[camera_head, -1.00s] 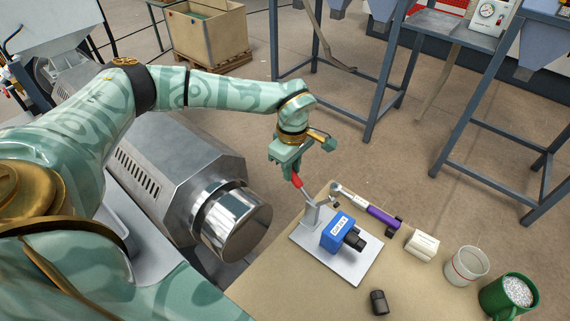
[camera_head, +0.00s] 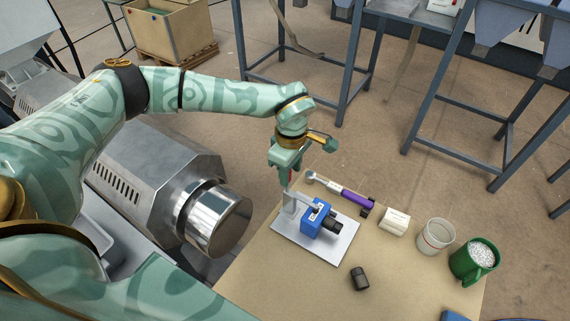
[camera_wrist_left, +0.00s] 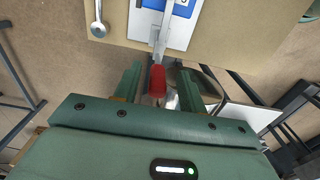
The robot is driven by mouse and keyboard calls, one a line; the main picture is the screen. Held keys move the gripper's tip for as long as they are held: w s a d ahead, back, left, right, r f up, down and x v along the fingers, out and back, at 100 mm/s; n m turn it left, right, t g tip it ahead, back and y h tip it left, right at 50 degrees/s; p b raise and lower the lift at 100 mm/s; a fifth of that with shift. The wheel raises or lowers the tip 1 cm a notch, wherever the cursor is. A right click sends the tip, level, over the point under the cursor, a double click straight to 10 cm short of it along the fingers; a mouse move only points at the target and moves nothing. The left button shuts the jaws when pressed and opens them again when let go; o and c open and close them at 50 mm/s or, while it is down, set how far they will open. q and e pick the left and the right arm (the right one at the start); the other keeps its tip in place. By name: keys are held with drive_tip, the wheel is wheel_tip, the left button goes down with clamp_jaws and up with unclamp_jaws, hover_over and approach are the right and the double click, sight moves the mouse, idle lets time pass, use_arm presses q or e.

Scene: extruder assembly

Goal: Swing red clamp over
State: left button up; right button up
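The red clamp handle (camera_head: 285,175) is at the far left corner of the light plate (camera_head: 343,243), below my left gripper (camera_head: 287,168). In the left wrist view the red handle (camera_wrist_left: 157,82) lies between the two fingers, with a visible gap on either side, so the gripper looks open around it. The clamp's metal bar (camera_wrist_left: 163,38) runs from the handle toward the blue block. My right gripper is not in view.
Beyond the plate lie a purple-handled tool (camera_head: 350,197) and a white block (camera_head: 395,222). A clear cup (camera_head: 436,236) and a green mug (camera_head: 474,260) stand to the right. A dark cylinder (camera_head: 360,278) lies in front. A large metal machine (camera_head: 160,185) is close on the left.

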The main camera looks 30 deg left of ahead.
use_arm(q)
drive_tip(key=shift+a, duration=0.1)
drive_tip(key=shift+w+r+p, duration=0.1)
drive_tip(key=shift+r+p, duration=0.4)
drive_tip(key=shift+r, duration=0.1)
wheel_tip(320, 180, up, 6)
drive_tip(key=p, duration=0.5)
drive_tip(key=shift+r, duration=0.1)
wheel_tip(320, 180, up, 16)
